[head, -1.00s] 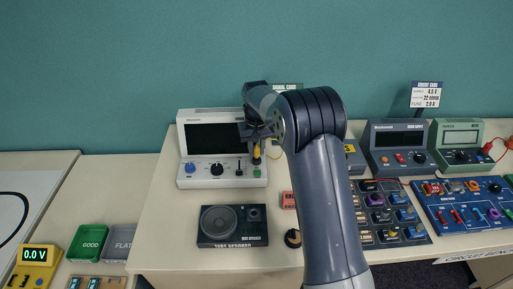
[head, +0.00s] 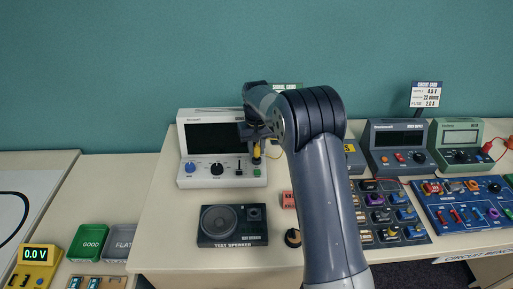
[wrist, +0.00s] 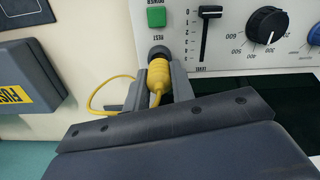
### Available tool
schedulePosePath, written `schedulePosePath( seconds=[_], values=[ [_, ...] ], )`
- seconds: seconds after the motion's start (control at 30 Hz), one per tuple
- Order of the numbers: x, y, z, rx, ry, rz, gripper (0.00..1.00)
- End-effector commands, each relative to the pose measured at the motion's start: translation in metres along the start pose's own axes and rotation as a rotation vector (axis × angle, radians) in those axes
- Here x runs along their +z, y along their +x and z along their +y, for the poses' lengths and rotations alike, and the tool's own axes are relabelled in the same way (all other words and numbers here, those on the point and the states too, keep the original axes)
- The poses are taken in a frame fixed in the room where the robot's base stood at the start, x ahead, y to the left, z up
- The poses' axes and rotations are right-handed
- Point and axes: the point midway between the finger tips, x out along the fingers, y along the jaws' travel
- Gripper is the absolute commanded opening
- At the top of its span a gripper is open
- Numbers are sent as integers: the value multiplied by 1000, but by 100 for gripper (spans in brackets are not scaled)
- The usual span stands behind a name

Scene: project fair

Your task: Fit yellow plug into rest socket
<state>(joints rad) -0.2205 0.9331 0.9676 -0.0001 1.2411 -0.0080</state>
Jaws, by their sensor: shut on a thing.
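The yellow plug (wrist: 158,76) is between the fingers of my gripper (wrist: 157,88), which is shut on it. Its front end meets the dark round rest socket (wrist: 158,52) on the white instrument panel, below a green button. The plug lines up with the socket; how deep it sits I cannot tell. A yellow cable (wrist: 97,93) loops from the plug to the left. In the head view the plug (head: 256,152) shows small under my gripper (head: 255,143), at the right end of the white instrument (head: 182,150).
A slider (wrist: 206,30) and a black knob (wrist: 267,25) sit right of the socket. A dark box with a yellow fuse label (wrist: 15,95) stands to the left in the wrist view. A test speaker (head: 232,226) lies in front of the instrument.

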Motion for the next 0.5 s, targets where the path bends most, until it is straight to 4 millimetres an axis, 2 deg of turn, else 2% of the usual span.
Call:
schedulePosePath(
  seconds=[0.5],
  values=[
    [0,5,0,0,0,0,0]
  ],
)
